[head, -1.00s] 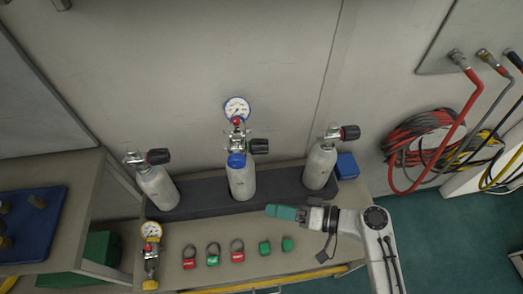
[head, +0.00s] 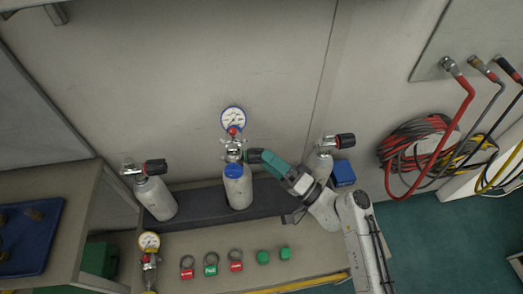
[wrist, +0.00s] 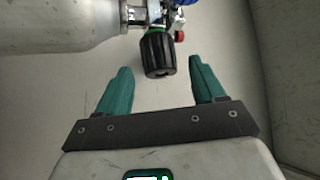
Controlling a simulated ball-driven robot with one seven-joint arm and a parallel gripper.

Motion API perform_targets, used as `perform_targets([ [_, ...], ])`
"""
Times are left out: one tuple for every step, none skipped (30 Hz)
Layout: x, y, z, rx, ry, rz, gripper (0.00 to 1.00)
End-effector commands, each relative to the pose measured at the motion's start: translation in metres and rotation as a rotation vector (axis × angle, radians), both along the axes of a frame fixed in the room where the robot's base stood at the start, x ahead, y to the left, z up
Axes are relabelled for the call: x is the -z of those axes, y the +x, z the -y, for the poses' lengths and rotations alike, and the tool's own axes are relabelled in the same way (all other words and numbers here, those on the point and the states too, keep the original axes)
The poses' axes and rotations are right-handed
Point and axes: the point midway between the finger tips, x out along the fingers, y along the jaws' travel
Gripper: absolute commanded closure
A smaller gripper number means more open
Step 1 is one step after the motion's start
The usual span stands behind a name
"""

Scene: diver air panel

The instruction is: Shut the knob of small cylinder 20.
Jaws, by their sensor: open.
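The middle small cylinder (head: 238,190) stands upright in the dark rack, with a blue band near its top and a black knob (head: 254,155) pointing right. No number can be read on any cylinder. In the wrist view the black ribbed knob (wrist: 158,54), with a green ring at its base, lies between and just ahead of the fingertips. My gripper (head: 267,156) has green fingers and comes at the knob from the right. In the wrist view my gripper (wrist: 160,68) is open and empty, with space on both sides of the knob.
A gauge (head: 233,119) with a blue rim sits above the middle valve. Cylinders stand left (head: 156,198) and right (head: 319,163), each with a black knob. A blue box (head: 343,173) stands at the right. Several red and green tags (head: 211,270) lie in front.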

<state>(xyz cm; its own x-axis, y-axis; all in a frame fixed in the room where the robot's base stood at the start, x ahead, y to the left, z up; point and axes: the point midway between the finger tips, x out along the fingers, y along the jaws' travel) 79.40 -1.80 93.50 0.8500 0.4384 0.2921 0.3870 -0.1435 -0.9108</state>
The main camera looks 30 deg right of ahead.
Motion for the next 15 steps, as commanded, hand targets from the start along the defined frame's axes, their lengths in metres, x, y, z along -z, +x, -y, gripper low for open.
perform_targets([
  [-0.005,0.007,-0.003,-0.001,-0.001,0.000,0.31],
  [-0.006,0.010,-0.005,-0.001,0.000,0.001,0.31],
  [-0.007,0.014,-0.007,-0.001,0.001,0.000,0.31],
  [-0.007,0.016,-0.008,-0.001,0.000,-0.001,0.31],
  [-0.008,0.019,-0.009,0.000,0.001,0.000,0.31],
  [-0.008,0.021,-0.010,0.000,0.000,0.000,0.31],
  [-0.009,0.023,-0.011,0.000,0.000,0.000,0.31],
  [-0.009,0.024,-0.012,0.000,0.000,0.000,0.31],
  [-0.009,0.025,-0.013,0.000,0.000,0.000,0.31],
  [-0.009,0.025,-0.013,0.000,0.000,-0.001,0.31],
  [-0.009,0.026,-0.013,0.000,0.000,-0.001,0.31],
  [-0.008,0.026,-0.013,0.000,0.000,-0.001,0.31],
  [-0.008,0.026,-0.014,0.000,0.000,-0.001,0.31],
  [-0.008,0.026,-0.014,0.000,0.000,-0.001,0.31],
  [-0.008,0.026,-0.014,0.000,0.000,-0.001,0.31],
])
